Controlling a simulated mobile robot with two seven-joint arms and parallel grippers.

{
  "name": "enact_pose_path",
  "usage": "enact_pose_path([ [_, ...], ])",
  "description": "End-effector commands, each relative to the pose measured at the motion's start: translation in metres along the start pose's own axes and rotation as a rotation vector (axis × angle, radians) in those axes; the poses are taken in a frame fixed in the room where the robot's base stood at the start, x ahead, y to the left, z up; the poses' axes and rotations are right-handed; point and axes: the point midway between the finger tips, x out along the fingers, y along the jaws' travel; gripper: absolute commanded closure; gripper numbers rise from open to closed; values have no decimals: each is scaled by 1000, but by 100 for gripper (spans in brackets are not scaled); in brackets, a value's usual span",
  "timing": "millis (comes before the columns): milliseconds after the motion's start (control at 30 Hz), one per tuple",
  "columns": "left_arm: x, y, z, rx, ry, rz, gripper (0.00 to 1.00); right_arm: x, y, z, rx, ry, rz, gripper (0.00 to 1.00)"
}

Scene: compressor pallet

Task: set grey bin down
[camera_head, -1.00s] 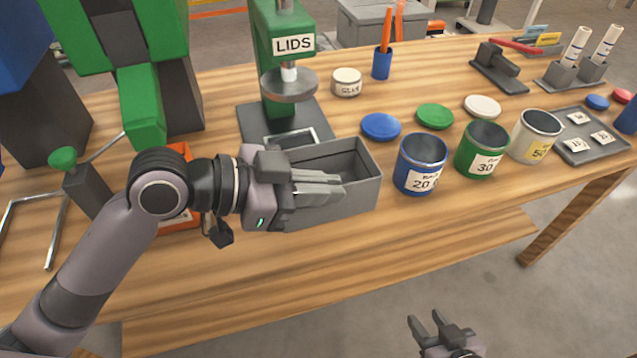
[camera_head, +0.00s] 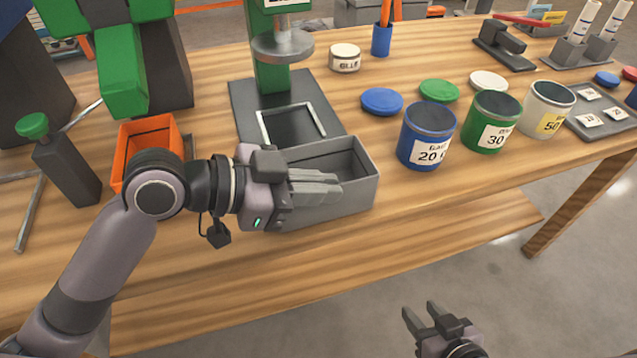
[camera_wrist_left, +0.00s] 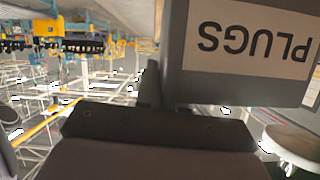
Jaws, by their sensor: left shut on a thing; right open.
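The grey bin (camera_head: 345,205) is an open, empty-looking box near the front edge of the wooden table, in front of the lid press. My left gripper (camera_head: 318,188) is shut on the bin at its left part, with the fingers over the near wall. In the left wrist view, the bin (camera_wrist_left: 185,75) fills the upper right and carries a label reading PLUGS, upside down. I cannot tell whether its base touches the table. My right gripper (camera_head: 425,318) is open and empty, low in the head view, off the table's front edge.
An orange bin (camera_head: 147,135) stands left of the grey bin. The press base (camera_head: 245,105) with a metal frame is behind it. A blue can (camera_head: 427,140), green can (camera_head: 490,122) and white can (camera_head: 545,110) stand to the right. The tabletop (camera_head: 430,195) front right is bare.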

Motion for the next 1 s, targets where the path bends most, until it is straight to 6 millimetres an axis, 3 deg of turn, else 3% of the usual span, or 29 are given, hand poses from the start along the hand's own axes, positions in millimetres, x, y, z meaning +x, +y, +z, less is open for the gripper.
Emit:
enact_pose_path([
  [833, 4, 1, 10, 0, 0, 0, 100, 5, 0, 6, 9, 0, 3, 57],
  [900, 4, 1, 9, 0, 0, 0, 69, 5, 0, 6, 9, 0, 3, 57],
  [933, 4, 1, 9, 0, 0, 0, 62, 5, 0, 6, 9, 0, 3, 57],
  [1000, 4, 1, 9, 0, 0, 0, 62, 4, 0, 6, 9, 0, 3, 57],
])
